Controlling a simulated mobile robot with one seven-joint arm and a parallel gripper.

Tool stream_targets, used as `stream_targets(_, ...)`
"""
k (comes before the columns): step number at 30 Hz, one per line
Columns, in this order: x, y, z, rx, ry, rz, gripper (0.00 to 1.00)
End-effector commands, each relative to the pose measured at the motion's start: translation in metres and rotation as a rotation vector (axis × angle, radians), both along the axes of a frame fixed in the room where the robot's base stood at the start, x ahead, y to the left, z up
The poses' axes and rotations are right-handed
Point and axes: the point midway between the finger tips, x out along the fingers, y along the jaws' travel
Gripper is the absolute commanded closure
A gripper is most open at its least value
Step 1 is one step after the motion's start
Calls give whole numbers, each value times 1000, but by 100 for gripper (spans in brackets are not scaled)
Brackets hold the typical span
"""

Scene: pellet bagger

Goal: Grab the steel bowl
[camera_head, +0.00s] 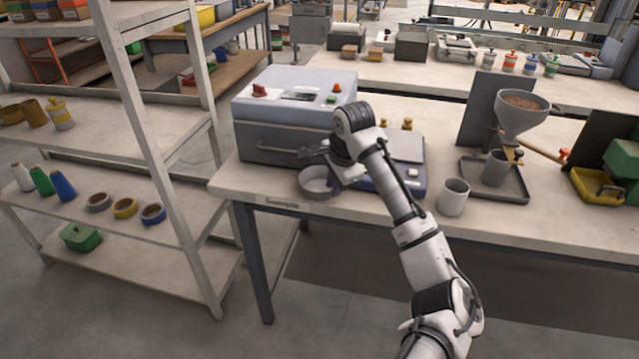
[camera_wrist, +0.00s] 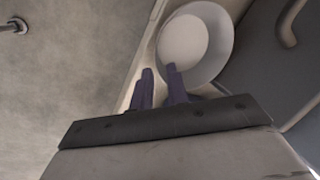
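The steel bowl (camera_head: 316,184) stands upright on the near left of the bench, in front of the grey machine. In the wrist view the bowl (camera_wrist: 219,52) shows from above at the top, with a pale round inside. My gripper (camera_head: 334,174) is low at the bowl's right side in the head view and partly covers it. In the wrist view my gripper (camera_wrist: 160,78) has its two dark purple fingers apart with a gap between them. The right finger overlaps the bowl's near edge; the left one is outside it. I cannot tell whether either touches the bowl.
The grey machine (camera_head: 282,115) with a front handle stands right behind the bowl. A scale (camera_head: 407,148) stands right of it. A light cup (camera_head: 453,197) and a tray (camera_head: 510,190) under a funnel (camera_head: 522,112) are further right. A shelf rack (camera_head: 150,150) stands left.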

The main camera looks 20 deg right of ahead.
Motion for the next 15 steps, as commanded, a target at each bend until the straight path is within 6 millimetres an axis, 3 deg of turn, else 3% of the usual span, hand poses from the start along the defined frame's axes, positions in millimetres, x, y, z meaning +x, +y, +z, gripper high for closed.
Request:
stream_targets(6, 7, 1, -23, 0, 2, -2, 84)
stream_targets(13, 8, 1, -26, -1, 0, -1, 84)
stream_targets(15, 8, 1, -25, -1, 0, -1, 90)
